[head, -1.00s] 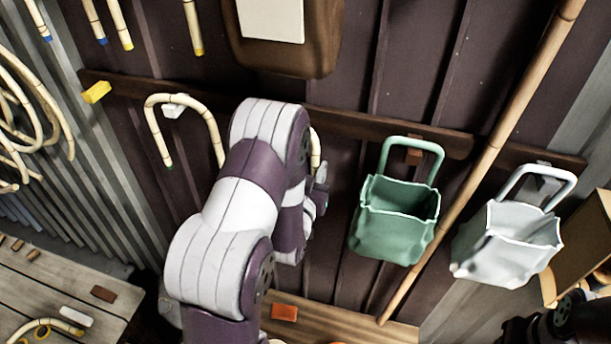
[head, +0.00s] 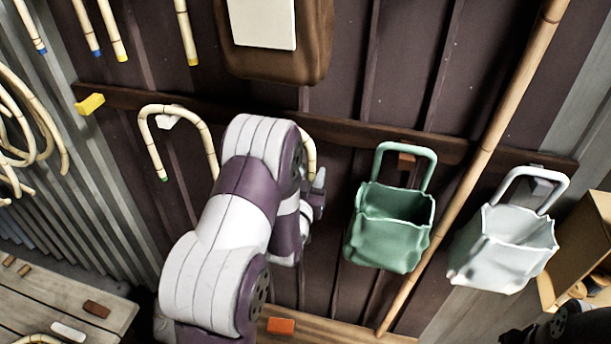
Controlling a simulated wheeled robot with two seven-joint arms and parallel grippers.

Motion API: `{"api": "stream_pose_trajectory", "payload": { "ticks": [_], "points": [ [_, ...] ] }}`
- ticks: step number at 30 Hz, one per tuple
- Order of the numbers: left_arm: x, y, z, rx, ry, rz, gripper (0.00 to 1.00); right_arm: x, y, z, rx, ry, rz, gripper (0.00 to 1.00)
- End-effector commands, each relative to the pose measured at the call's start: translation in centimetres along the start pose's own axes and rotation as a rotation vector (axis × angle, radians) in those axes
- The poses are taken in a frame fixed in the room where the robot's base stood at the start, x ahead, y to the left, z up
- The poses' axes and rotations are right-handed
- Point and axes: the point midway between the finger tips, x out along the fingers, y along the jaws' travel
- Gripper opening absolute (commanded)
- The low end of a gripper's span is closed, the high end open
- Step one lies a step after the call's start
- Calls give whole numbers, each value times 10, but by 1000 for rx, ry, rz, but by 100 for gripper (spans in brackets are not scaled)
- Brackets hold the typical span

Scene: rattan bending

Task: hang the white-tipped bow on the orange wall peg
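My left arm reaches up in front of the wall and covers much of its middle. My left gripper (head: 317,193) shows only in part at the arm's right side; its fingers are mostly hidden. A short pale length of bent rattan (head: 309,158) shows just above it, behind the arm. I cannot see a white tip on it or whether the gripper touches it. No orange wall peg can be made out; the wall behind the arm is hidden. My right gripper is not in view.
A green-tipped bow (head: 150,135) hangs on a white peg (head: 166,122). A yellow peg (head: 90,104) is further left. A green basket (head: 388,240) and a white basket (head: 503,250) hang at right. A bamboo pole (head: 490,150) leans between them. An orange block (head: 281,325) lies below.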

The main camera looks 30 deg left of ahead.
Motion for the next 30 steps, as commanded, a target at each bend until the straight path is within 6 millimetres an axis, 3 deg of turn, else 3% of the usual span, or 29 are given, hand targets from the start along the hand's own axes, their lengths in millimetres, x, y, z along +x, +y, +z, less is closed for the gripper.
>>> {"api": "stream_pose_trajectory", "payload": {
  "ticks": [13,24,30],
  "points": [
    [-16,3,-1,3,4,0,55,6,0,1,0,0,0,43],
    [-104,1,1,2,4,0,55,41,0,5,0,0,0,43],
    [-129,0,-2,1,4,0,55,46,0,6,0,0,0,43]
  ]
}}
